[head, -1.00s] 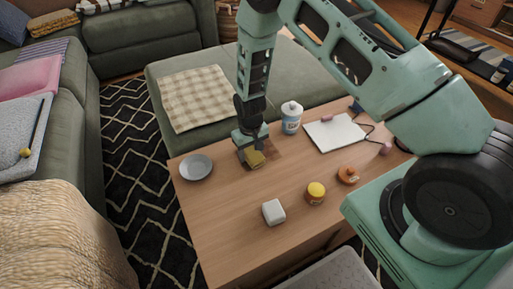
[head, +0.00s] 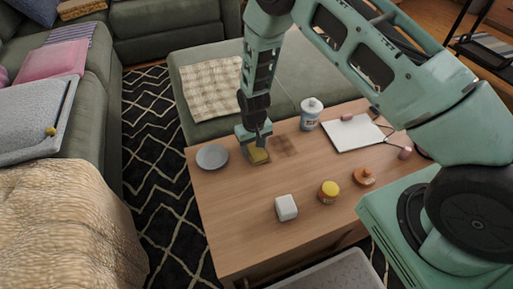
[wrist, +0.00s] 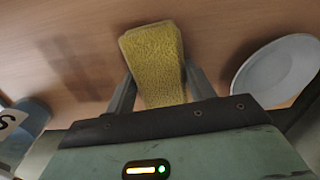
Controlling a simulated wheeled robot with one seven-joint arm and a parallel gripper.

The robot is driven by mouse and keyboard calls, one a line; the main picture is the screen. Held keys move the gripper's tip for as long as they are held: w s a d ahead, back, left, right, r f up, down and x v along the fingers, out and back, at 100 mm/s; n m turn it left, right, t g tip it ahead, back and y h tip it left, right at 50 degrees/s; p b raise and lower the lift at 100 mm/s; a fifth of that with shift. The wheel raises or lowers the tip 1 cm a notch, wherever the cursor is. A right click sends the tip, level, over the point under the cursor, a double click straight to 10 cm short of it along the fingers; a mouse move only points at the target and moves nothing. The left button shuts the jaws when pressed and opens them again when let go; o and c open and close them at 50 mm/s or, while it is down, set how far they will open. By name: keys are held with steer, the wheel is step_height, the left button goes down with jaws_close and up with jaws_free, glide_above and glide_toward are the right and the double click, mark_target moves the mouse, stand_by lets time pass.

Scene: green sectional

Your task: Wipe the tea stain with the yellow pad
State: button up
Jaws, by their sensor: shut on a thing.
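The yellow pad (head: 258,155) is held between the fingers of my gripper (head: 255,143), low over the wooden table. It also shows in the wrist view (wrist: 155,60), gripped between both fingers (wrist: 160,88). I cannot tell for sure whether the pad touches the table.
A grey plate (head: 212,156) lies close left of my gripper.

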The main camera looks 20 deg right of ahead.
mark_target(291, 139)
steer(key=shift+w+f, duration=0.1)
steer(key=shift+w, duration=0.3)
steer(key=shift+d+p, duration=0.35)
steer(key=shift+d, duration=3.4)
steer(key=shift+s+d+p, duration=0.1)
steer(key=shift+d+p, duration=0.3)
steer(key=shift+d, duration=3.15)
steer(key=shift+r, duration=0.2)
steer(key=shift+r+p, duration=2.6)
steer(key=shift+r, duration=0.35)
steer(key=shift+r, duration=0.1)
